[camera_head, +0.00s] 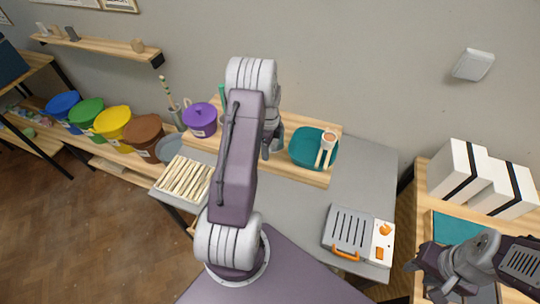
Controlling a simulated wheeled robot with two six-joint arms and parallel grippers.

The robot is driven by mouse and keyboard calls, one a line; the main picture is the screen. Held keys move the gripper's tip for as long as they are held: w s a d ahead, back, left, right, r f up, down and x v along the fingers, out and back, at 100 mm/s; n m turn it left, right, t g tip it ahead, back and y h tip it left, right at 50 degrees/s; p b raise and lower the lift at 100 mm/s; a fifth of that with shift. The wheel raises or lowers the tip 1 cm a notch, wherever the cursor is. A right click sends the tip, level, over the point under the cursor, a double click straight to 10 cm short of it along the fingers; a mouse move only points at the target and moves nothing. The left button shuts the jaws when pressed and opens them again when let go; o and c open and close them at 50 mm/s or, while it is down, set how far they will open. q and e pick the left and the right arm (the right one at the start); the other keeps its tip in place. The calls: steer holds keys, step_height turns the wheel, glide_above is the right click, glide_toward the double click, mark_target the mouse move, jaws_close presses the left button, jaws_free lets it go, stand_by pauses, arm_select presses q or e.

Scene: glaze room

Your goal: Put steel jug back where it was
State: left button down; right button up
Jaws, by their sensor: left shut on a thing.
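My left arm reaches up through the middle of the view, and my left gripper (268,150) is low over the wooden board on the grey table. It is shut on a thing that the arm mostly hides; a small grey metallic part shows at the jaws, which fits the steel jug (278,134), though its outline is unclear. No other steel jug shows. My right gripper (452,288) is at the bottom right by the side table; its jaws cannot be made out.
A purple lidded pot (200,122) is to the left. A slatted rack (183,180) and a grey device (348,230) stand nearer. White boxes (457,172) are far right.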

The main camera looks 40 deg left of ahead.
arm_select(q)
steer(key=shift+w+a+f, duration=0.1)
steer(key=shift+f, duration=0.5)
step_height(320, 180, down, 4)
steer(key=shift+r+p, duration=0.25)
steer(key=shift+p, duration=0.1)
steer(key=shift+f, duration=0.35)
steer(key=shift+f, duration=0.15)
steer(key=c, duration=0.7)
jaws_free()
